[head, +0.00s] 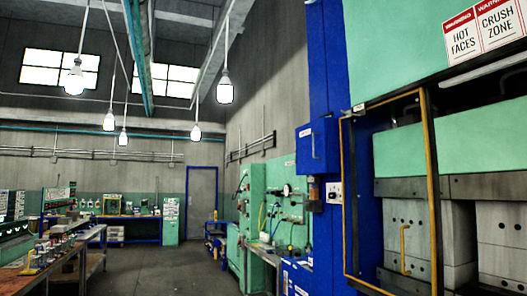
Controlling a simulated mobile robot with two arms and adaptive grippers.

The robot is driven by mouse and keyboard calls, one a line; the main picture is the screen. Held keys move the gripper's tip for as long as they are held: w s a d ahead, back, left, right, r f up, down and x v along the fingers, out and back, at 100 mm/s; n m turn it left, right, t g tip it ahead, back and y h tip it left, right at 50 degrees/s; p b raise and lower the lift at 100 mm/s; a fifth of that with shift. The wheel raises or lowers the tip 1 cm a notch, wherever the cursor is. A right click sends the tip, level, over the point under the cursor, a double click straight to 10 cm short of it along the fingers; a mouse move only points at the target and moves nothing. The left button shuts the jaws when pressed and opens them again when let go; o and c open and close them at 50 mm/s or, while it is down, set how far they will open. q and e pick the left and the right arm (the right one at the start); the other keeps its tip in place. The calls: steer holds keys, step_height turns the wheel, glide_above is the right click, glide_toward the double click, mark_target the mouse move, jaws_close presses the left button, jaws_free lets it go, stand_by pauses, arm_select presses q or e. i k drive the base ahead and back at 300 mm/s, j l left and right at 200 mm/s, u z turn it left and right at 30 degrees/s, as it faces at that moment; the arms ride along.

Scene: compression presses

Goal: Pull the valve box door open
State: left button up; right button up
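A blue box (325,143) is mounted on the blue press column, right of the picture's middle; it looks like the valve box. Its front door carries a small light label near the top and a thin vertical handle (314,146). The door looks shut, flush with the box. Neither of my grippers shows in the head view, so nothing of mine touches the box here.
A yellow-framed guard (431,150) stands right of the box, before the press's grey blocks (408,235). A control panel (334,193) sits below the box. The floor (165,268) is clear in the aisle.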

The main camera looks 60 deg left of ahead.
mark_target(306, 148)
steer(key=u, duration=1.5)
steer(key=i+j+u, duration=0.35)
steer(key=i, duration=0.25)
steer(key=i+j+u, duration=0.3)
steer(key=i, duration=0.3)
steer(key=i+u, duration=0.35)
steer(key=i, duration=0.3)
steer(key=i+z, duration=0.3)
steer(key=i, duration=0.25)
steer(key=i+j+z, duration=0.25)
steer(key=i, duration=0.25)
steer(key=i+j+z, duration=0.3)
steer(key=i, duration=0.2)
